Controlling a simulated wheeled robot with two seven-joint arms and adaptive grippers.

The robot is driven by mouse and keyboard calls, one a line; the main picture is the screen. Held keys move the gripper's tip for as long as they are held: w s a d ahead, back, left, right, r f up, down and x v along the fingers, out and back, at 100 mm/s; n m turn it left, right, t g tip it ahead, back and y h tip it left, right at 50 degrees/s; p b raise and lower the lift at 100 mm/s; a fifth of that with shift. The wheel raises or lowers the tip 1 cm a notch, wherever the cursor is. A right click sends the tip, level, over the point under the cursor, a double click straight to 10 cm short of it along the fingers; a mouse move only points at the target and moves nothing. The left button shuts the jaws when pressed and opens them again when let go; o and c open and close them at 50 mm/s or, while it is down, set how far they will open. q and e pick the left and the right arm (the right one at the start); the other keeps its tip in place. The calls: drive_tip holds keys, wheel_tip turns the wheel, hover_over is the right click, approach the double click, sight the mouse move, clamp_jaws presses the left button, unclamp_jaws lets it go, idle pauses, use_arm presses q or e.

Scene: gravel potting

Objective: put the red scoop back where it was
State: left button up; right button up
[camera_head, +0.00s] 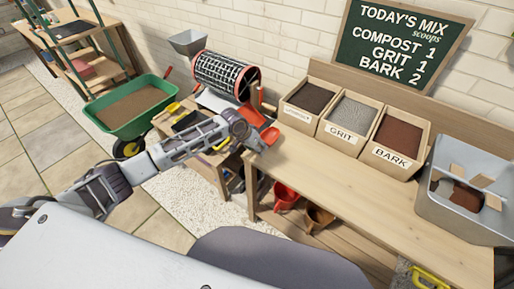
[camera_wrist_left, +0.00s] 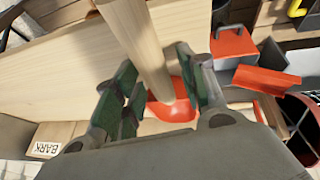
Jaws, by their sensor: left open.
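The red scoop (camera_wrist_left: 172,108) shows in the left wrist view, with its pale wooden handle (camera_wrist_left: 140,45) rising toward the camera. My left gripper (camera_wrist_left: 163,98) is open, its green fingers on either side of the handle with a gap visible. In the head view my left gripper (camera_head: 252,136) is at the left end of the wooden bench, next to a red piece (camera_head: 270,135); I cannot tell for certain that this is the scoop. My right gripper is not in view.
Compost, grit and bark bins (camera_head: 398,143) line the bench back (camera_head: 330,185). A grey tub (camera_head: 440,205) stands right. A drum sieve (camera_head: 225,75) and green wheelbarrow (camera_head: 125,122) are left. Red (camera_head: 285,195) and brown (camera_head: 318,217) pots sit below. The bench front is clear.

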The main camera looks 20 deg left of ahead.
use_arm(q)
drive_tip(key=v, duration=1.2)
idle(0.3)
drive_tip(key=shift+r, duration=0.1)
idle(0.4)
